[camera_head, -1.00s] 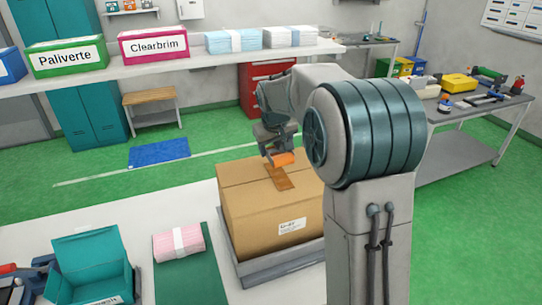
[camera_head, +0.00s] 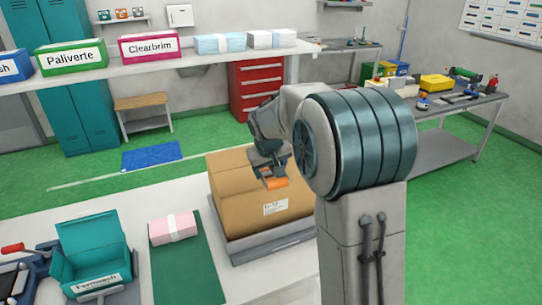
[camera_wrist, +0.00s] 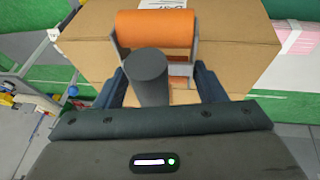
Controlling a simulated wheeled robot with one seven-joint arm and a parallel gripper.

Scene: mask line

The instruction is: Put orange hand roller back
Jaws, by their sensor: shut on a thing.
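The orange hand roller (camera_wrist: 155,30) is in my gripper, seen close up in the wrist view. Its orange drum sits in a grey bracket, and its dark round handle (camera_wrist: 149,75) stands between my fingers. My gripper (camera_wrist: 160,85) is shut on it. In the head view the orange drum (camera_head: 275,183) shows below my gripper (camera_head: 267,165), in front of the upper part of the cardboard box (camera_head: 240,208). I cannot tell whether the roller touches the box. Part of the box is hidden behind my arm.
The box stands on a grey platform (camera_head: 240,256) at the white table. A pink pack (camera_head: 172,228) lies on a green mat (camera_head: 190,275), left of the box. A teal carton (camera_head: 92,255) is further left. A tool bench (camera_head: 470,108) stands at the back right.

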